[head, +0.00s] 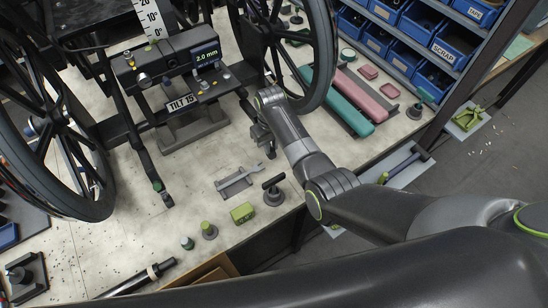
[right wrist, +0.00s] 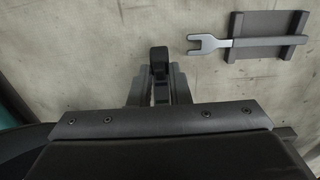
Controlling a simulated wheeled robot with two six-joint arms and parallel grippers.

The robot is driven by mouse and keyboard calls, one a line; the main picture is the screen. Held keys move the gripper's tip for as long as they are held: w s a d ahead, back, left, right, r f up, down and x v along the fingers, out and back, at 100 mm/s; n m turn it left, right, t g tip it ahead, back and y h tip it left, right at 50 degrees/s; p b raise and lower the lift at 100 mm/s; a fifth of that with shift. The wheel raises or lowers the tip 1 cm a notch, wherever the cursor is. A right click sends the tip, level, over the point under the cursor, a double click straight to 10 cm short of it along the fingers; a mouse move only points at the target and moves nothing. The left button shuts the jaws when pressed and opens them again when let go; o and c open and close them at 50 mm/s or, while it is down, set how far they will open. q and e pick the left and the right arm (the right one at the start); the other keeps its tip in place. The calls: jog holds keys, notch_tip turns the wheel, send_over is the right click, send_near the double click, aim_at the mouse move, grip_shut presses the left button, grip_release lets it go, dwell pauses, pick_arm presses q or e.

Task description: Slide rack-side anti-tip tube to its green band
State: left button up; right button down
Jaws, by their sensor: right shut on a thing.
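The wheelchair stands on the bench with its two large black wheels (head: 268,45) in the head view. The rack-side anti-tip tube (head: 249,110) runs down beside the right wheel, and my right gripper (head: 262,137) is at its lower end. In the right wrist view the dark tube end (right wrist: 159,62) sits between the fingers of my right gripper (right wrist: 160,90), which is shut on it. I cannot make out a green band on this tube. The other anti-tip tube (head: 143,155), at left, shows a small green mark near its foot. My left gripper is not in view.
A grey holder with an open-ended wrench (head: 238,178) lies in front of the gripper; the wrench also shows in the right wrist view (right wrist: 240,42). A black-handled knob (head: 273,190) and green block (head: 243,213) stand nearby. Blue bins (head: 433,80) fill the rack at right.

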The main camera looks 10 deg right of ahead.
jog(key=shift+r, duration=0.1)
jog(key=c, duration=1.5)
grip_release()
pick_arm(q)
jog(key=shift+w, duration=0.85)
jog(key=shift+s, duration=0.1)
